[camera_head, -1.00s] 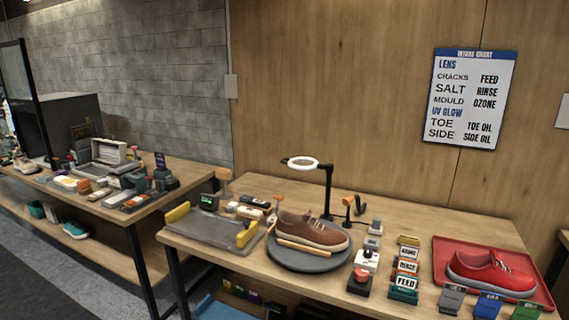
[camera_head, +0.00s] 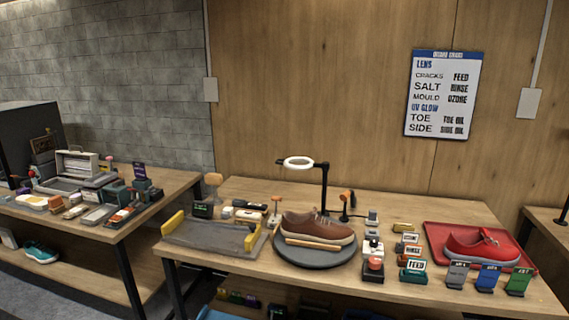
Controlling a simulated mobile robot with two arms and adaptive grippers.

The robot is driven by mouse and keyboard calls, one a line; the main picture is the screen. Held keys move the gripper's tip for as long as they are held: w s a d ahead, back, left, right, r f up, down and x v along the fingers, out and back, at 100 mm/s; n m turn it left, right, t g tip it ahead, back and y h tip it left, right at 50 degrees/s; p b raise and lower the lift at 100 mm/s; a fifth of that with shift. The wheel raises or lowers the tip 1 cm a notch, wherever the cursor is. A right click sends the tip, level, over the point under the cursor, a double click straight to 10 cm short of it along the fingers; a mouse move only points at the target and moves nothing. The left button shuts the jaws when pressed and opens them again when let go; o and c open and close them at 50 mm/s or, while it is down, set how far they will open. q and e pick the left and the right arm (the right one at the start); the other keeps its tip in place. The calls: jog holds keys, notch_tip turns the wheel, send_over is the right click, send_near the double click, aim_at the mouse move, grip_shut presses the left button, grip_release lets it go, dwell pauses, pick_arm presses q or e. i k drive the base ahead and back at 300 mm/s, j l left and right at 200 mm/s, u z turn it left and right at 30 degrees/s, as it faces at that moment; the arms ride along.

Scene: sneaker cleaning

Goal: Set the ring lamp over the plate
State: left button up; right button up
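The ring lamp (camera_head: 298,163) has a white ring head on a black post (camera_head: 324,187) that stands behind the round plate. The ring hangs in the air above the back left part of the plate. The dark round plate (camera_head: 314,257) lies on the middle of the table. A brown sneaker (camera_head: 318,228) with a pale sole sits on the plate, and a tan bar (camera_head: 312,243) lies along its near side. Neither of my grippers shows in the head view.
A grey tray with yellow handles (camera_head: 205,238) is left of the plate. Small button boxes (camera_head: 373,264) and labelled blocks (camera_head: 412,265) stand right of it. A red tray (camera_head: 433,233) holds a red sneaker (camera_head: 482,246). A second table stands at the left.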

aim_at(302, 163)
jog(key=i+j, duration=0.3)
jog(key=j, duration=0.3)
jog(key=i+j, duration=0.25)
jog(key=j, duration=0.3)
jog(key=i+j+z, duration=0.1)
jog(key=i+j, duration=0.2)
jog(key=j, duration=0.3)
jog(key=i+j, duration=0.25)
jog(key=j, duration=0.35)
jog(key=i+j+z, duration=0.1)
jog(key=i+j, duration=0.2)
jog(key=j, duration=0.3)
jog(key=i+j, duration=0.2)
jog(key=j, duration=0.45)
jog(key=i+j, duration=0.25)
jog(key=j, duration=0.35)
jog(key=i+j+z, duration=0.1)
jog(key=i+j, duration=0.15)
jog(key=j, duration=0.4)
